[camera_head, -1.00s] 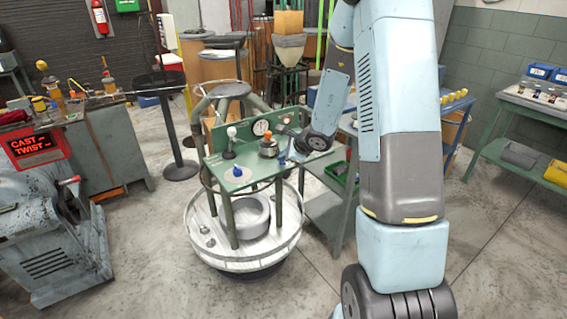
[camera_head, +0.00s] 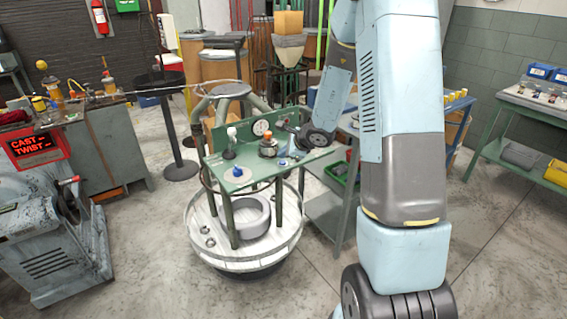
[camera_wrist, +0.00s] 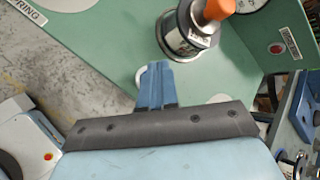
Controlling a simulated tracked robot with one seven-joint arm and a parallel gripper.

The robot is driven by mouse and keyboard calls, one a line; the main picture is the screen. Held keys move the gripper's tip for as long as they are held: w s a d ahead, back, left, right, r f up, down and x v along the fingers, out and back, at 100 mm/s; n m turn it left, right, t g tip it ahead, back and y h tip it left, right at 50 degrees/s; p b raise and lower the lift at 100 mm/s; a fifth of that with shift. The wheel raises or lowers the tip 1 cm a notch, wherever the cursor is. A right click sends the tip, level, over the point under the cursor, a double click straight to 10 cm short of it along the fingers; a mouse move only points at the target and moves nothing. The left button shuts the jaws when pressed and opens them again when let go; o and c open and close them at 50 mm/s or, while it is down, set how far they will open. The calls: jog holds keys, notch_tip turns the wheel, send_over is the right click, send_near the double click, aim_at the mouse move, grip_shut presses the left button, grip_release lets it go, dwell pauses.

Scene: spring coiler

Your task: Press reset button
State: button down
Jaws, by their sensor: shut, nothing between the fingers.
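My gripper (camera_wrist: 155,70) is shut and empty, its blue fingers together over the green console (camera_wrist: 105,65) in the wrist view. A small red button (camera_wrist: 276,48) is set in the console's raised back panel, to the right of the fingers and apart from them. The label beside it (camera_wrist: 291,43) is too small to read, so I cannot tell if it is the reset button. An orange-capped metal cylinder (camera_wrist: 190,35) stands just beyond the fingertips. In the head view, the console (camera_head: 210,168) is at the centre, with my gripper low over its right part.
The console also carries a white-knobbed lever (camera_head: 231,133), a blue knob (camera_head: 237,171) and a gauge (camera_head: 261,127). The orange-capped cylinder is an obstacle close to my gripper. A blue table (camera_head: 350,128) stands behind my arm. Open floor lies in front.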

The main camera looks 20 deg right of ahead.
aim_at(284, 163)
jog(key=shift+r, duration=0.15)
jog(key=shift+r, duration=2.4)
jog(key=s+a+r+n+g+y, duration=0.1)
jog(key=s+a+r+n, duration=0.2)
jog(key=s+r+n, duration=0.4)
jog(key=s+a+r+n+g, duration=0.1)
jog(key=s+a+r+n, duration=0.3)
jog(key=s+r, duration=0.4)
jog(key=s+d+r+n+h, duration=0.2)
jog(key=s+n, duration=0.3)
jog(key=s, duration=0.5)
jog(key=s+d+r+n+h, duration=0.3)
jog(key=s+d+r+n, duration=0.1)
jog(key=s, duration=0.7)
jog(key=shift+d+n+h, duration=0.3)
jog(key=shift+d+n, duration=0.2)
jog(key=shift+d, duration=0.05)
